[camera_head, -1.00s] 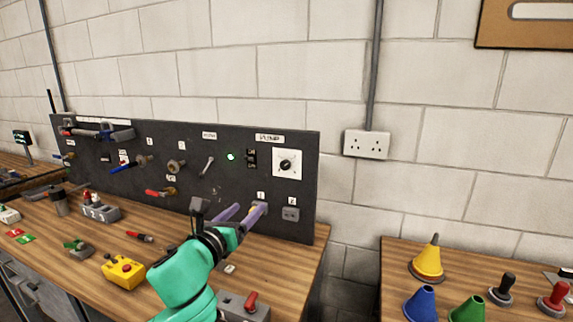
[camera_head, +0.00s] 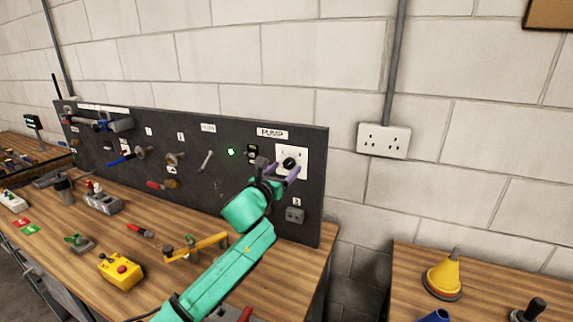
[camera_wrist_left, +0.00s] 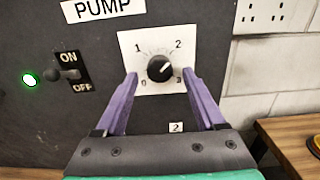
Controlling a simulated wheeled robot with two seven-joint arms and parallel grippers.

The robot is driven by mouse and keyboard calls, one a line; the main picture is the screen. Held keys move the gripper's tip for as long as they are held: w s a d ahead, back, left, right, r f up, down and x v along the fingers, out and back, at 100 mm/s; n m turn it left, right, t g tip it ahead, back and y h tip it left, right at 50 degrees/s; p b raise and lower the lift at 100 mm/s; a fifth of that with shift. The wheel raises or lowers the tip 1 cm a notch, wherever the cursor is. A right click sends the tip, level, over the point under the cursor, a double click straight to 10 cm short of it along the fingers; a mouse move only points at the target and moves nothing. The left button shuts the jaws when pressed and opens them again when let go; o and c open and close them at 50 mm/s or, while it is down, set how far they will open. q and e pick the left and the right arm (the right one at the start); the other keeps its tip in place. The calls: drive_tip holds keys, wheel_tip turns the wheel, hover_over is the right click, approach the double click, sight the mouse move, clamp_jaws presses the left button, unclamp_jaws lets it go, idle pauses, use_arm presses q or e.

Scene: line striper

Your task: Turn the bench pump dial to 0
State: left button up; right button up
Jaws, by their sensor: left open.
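The pump dial (camera_wrist_left: 160,68) is a black round knob on a white plate marked 0, 1, 2 and 3. Its white pointer line slants to the upper right, roughly toward the 2. In the head view the dial (camera_head: 290,162) sits at the right end of the dark panel, under the PUMP label (camera_wrist_left: 103,8). My left gripper (camera_wrist_left: 160,77) is open and empty, its purple fingers to the left and right of the knob, with a gap on both sides. In the head view the left gripper (camera_head: 284,171) is in front of the plate's lower part. My right gripper is not seen.
An ON/OFF toggle switch (camera_wrist_left: 66,74) and a lit green lamp (camera_wrist_left: 31,79) are left of the dial. A grey socket (camera_head: 295,215) is below it. A yellow lever (camera_head: 197,246) and yellow box (camera_head: 121,270) are on the bench. White wall sockets (camera_head: 384,140) are to the right.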

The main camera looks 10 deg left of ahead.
use_arm(q)
drive_tip(key=shift+w+r, duration=0.1)
drive_tip(key=shift+w, duration=0.3)
drive_tip(key=shift+w+d, duration=0.1)
drive_tip(key=shift+w, duration=0.05)
drive_tip(key=shift+c, duration=0.4)
clamp_jaws()
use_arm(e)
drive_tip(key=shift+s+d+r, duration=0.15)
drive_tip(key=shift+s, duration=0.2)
